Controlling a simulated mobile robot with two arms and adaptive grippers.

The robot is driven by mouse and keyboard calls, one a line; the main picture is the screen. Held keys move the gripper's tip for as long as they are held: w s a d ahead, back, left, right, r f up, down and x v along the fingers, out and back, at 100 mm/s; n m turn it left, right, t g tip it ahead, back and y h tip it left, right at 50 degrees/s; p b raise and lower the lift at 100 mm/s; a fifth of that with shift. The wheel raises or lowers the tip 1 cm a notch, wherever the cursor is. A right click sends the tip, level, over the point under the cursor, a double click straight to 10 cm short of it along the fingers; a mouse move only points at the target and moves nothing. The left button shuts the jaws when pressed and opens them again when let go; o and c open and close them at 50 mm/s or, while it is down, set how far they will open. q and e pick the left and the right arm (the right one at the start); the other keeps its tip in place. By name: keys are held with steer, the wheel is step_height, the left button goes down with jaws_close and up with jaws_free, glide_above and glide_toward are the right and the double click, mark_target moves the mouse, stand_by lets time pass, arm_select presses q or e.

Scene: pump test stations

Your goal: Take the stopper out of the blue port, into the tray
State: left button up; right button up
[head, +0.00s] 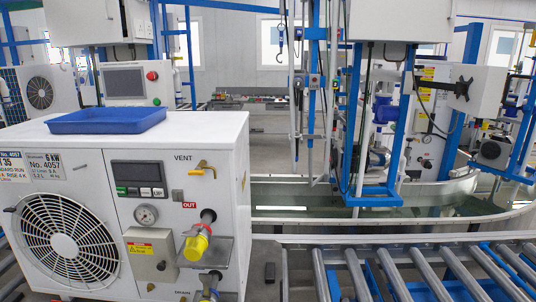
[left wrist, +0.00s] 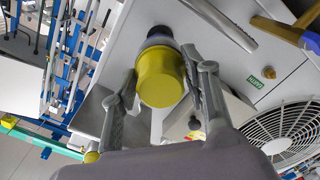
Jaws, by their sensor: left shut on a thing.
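In the left wrist view, a yellow stopper (left wrist: 161,77) sits on a port with a dark grey collar (left wrist: 159,36) on the white unit's panel. My left gripper (left wrist: 168,82) is shut on the stopper, one finger on each side. The lower port (head: 210,292), with some blue on it, shows only at the bottom edge of the head view. Another yellow stopper (head: 196,245) sits on the upper port, beside the red OUT label. The blue tray (head: 108,121) lies on top of the white unit, and looks empty. My right gripper is in neither view.
A grey metal shelf (head: 217,252) juts out just below the upper port. The panel carries a gauge (head: 146,215), a grey box (head: 150,254) and a brass vent valve (head: 205,168). A fan grille (head: 66,240) is at left. A roller conveyor (head: 420,272) runs at right.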

arm_select(q)
steer(key=shift+s+a+p, duration=0.1)
steer(key=shift+s+p, duration=0.65)
steer(key=shift+s, duration=1.1)
steer(key=s+p, duration=0.1)
steer(key=s, duration=0.1)
steer(key=shift+s, duration=0.35)
stand_by(0.3)
stand_by(0.4)
